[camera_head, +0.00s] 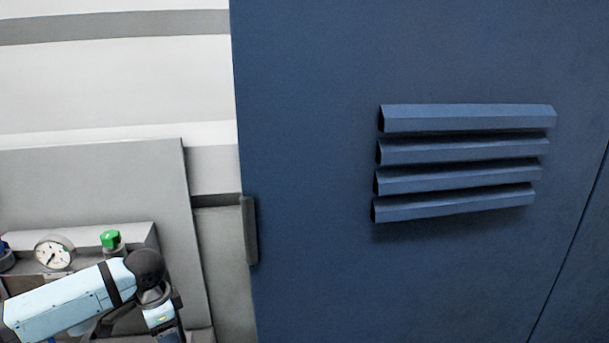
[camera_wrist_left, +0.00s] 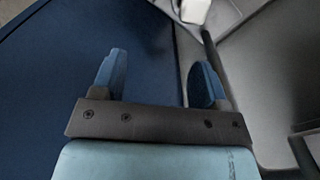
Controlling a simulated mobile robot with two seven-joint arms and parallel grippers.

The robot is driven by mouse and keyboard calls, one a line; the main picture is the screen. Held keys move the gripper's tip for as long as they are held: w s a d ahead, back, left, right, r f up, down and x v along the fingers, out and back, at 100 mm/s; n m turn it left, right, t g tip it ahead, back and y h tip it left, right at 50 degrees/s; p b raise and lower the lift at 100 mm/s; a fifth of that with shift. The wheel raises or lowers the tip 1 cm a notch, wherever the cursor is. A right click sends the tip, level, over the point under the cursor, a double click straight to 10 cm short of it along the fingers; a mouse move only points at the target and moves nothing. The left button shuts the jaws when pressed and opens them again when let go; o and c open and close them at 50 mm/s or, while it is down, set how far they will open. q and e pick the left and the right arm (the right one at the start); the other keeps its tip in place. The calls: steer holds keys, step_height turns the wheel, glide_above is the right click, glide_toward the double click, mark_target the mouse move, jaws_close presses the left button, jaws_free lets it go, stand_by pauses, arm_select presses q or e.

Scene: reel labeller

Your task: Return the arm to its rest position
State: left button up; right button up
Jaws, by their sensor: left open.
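My left arm (camera_head: 75,300) comes in at the lower left of the head view, light blue with dark joints. Its gripper is mostly cut off by the bottom edge there. In the left wrist view my left gripper (camera_wrist_left: 160,85) shows two blue fingers spread wide apart, with nothing between them. Beyond the fingers are a dark blue surface and a grey strip. My right gripper is not in either view.
A dark blue cabinet (camera_head: 310,240) with louvred vents (camera_head: 460,165) fills the middle and right. A grey panel with a round gauge (camera_head: 54,252) and a green knob (camera_head: 110,239) stands behind my left arm. A dark hinge (camera_head: 250,230) sits on the cabinet's left edge.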

arm_select(q)
steer(key=s+d+f+t+h, duration=0.1)
steer(key=s+d+f+h, duration=0.15)
steer(key=s+d, duration=0.5)
steer(key=s+d+f+t+h, duration=0.1)
steer(key=s+d+f, duration=0.3)
steer(key=s+d, duration=0.35)
steer(key=s+a+n+t+y, duration=0.1)
steer(key=s+a+n+y, duration=0.1)
steer(key=s+a+n, duration=0.45)
steer(key=s+a+n+y, duration=0.2)
steer(key=s+a, duration=0.1)
steer(key=s, duration=0.7)
steer(key=w+d+f+t+h, duration=0.1)
steer(key=w+d+f+t, duration=0.2)
steer(key=f, duration=0.4)
steer(key=w+d+f+m+t+h, duration=0.1)
steer(key=w+d+f+t+h, duration=0.1)
steer(key=f, duration=0.5)
steer(key=shift+w+d+f+t, duration=0.25)
steer(key=shift+w+d+t, duration=0.45)
steer(key=shift+t, duration=0.7)
steer(key=shift+s+m, duration=0.1)
steer(key=shift+m, duration=0.15)
